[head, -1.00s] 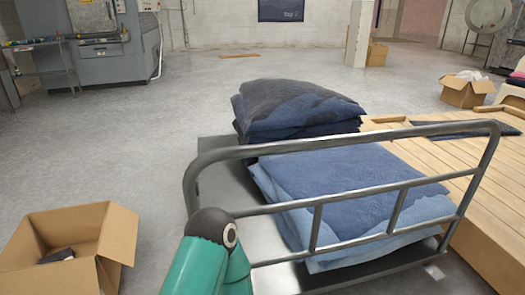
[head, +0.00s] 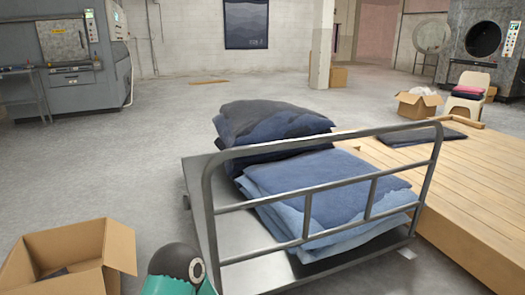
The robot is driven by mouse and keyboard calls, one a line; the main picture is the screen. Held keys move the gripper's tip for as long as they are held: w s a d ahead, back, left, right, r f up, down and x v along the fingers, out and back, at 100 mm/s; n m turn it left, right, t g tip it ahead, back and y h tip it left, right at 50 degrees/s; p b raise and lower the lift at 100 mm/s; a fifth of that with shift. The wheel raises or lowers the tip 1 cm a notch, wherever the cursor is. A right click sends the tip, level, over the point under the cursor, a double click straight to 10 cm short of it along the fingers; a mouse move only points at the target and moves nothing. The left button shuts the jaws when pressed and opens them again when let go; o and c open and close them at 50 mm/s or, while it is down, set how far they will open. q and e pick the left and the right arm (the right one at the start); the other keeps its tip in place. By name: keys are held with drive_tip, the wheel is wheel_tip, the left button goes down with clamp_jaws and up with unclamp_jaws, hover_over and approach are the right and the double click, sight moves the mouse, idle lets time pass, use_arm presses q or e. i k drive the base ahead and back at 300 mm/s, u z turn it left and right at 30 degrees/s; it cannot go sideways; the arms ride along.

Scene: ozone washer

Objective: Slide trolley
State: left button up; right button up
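The trolley (head: 199,183) stands in the middle of the head view. It has a flat grey metal bed and a grey tubular handle frame (head: 290,147) on the near side. Stacks of folded denim lie on the bed: a dark blue stack (head: 270,122) at the back and a lighter blue stack (head: 330,178) nearer the frame. A teal and black part of my own arm shows at the bottom edge, just left of the trolley's near corner. Neither of my grippers is in view.
A low wooden platform (head: 470,190) lies close along the trolley's right side. An open cardboard box (head: 105,243) sits at the lower left. Grey machines stand at the far left (head: 75,50) and far right (head: 478,62).

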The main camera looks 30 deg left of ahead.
sight(280, 208)
drive_tip(key=z, duration=0.15)
drive_tip(key=i, duration=0.9)
drive_tip(key=u, duration=0.05)
